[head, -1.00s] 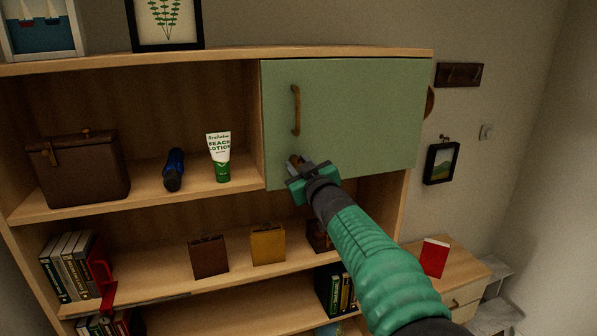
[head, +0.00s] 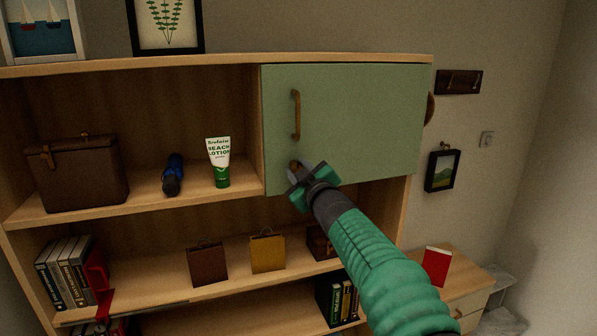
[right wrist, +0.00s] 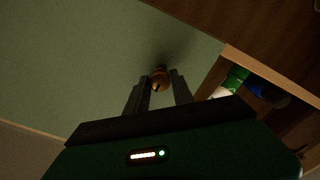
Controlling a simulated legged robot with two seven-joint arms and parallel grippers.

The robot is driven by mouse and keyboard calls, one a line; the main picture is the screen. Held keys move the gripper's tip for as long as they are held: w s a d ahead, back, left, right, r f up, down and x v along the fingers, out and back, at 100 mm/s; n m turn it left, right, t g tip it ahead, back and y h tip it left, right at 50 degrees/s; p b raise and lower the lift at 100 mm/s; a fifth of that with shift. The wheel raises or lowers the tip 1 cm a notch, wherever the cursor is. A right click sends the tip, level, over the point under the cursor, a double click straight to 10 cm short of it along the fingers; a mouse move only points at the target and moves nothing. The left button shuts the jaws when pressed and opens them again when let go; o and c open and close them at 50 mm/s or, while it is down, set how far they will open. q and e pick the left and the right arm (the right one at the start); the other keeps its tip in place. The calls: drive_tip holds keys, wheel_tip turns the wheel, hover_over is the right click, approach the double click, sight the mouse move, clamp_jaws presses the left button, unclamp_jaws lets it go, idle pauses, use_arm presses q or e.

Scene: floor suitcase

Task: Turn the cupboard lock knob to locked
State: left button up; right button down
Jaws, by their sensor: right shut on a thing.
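The green cupboard door (head: 355,115) is closed at the upper right of the shelf unit, with a brown vertical handle (head: 296,115). The small brass-brown lock knob (right wrist: 160,77) is near the door's lower left corner, below the handle; in the head view it is mostly hidden by my gripper. My right gripper (head: 299,171) is at the knob, and in the right wrist view its two fingers (right wrist: 161,88) stand on either side of it, shut on it. I cannot read the knob's lock position. My left gripper is not in view.
A small cabinet with a red book (head: 436,266) is at lower right.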

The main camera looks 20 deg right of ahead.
drive_tip(key=c, duration=1.1)
unclamp_jaws()
drive_tip(key=shift+a, duration=0.1)
drive_tip(key=shift+s, duration=0.1)
drive_tip(key=shift+s+f+b, duration=0.15)
drive_tip(key=shift+s+b, duration=0.2)
drive_tip(key=shift+b, duration=0.1)
drive_tip(key=s+b, duration=0.2)
drive_tip(key=s, duration=0.3)
drive_tip(key=s+b, duration=0.2)
drive_tip(key=s, duration=0.3)
drive_tip(key=s+b, duration=0.2)
drive_tip(key=s, duration=0.3)
drive_tip(key=shift+s+d, duration=0.3)
drive_tip(key=shift+s, duration=0.1)
